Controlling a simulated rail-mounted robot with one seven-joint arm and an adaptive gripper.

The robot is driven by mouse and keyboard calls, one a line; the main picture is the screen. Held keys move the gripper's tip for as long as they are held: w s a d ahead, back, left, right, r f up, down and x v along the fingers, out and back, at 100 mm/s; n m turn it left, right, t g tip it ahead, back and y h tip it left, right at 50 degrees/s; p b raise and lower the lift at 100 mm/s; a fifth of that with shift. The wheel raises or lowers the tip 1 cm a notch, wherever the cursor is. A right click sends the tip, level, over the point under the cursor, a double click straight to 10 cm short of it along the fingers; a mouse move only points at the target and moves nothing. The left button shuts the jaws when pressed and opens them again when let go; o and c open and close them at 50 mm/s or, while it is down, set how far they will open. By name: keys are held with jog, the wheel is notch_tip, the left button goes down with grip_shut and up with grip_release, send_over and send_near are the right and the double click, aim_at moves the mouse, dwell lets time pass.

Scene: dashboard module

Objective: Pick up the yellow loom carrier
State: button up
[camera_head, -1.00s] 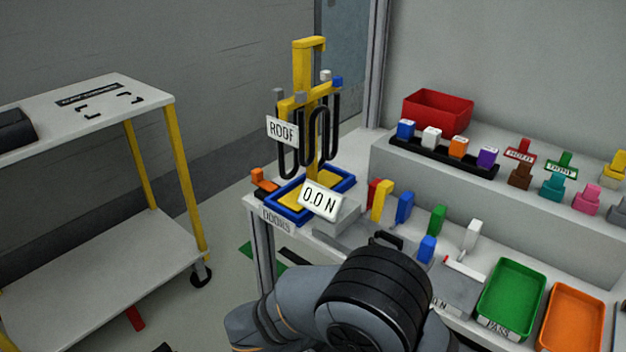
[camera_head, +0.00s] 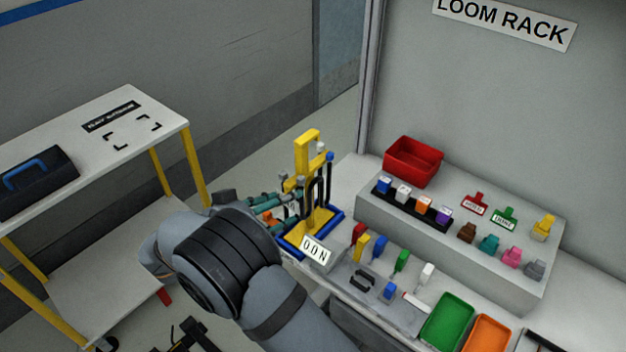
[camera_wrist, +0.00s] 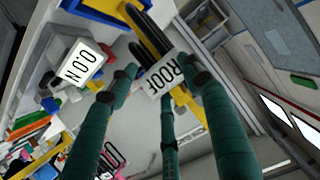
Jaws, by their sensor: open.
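The yellow loom carrier (camera_head: 308,143) stands upright on its base inside a blue-rimmed tray (camera_head: 334,220) at the bench's left end. Black cable loops hang from it. My gripper (camera_head: 294,190) has teal fingers and reaches in from the left at about mid-height of the carrier. In the wrist view, my gripper (camera_wrist: 160,85) is open, its fingers spread around the label and frame. Whether any finger touches is unclear.
A 0.0 N display (camera_head: 316,250) sits close in front of the tray. Coloured connectors, a green bin (camera_head: 447,322) and an orange bin (camera_head: 487,335) are to the right. A red bin (camera_head: 413,160) stands behind. A cart (camera_head: 130,110) with a dark case is at left.

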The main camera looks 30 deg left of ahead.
aim_at(310, 193)
jog(key=p+x, duration=0.1)
jog(key=x, duration=0.3)
jog(key=shift+w+d, duration=0.1)
jog(key=shift+w, duration=0.2)
jog(key=p+x, duration=0.3)
jog(key=x, duration=0.2)
jog(key=shift+w+d+f, duration=0.1)
jog(key=shift+w, duration=0.05)
jog(key=shift+c, duration=1.1)
grip_shut()
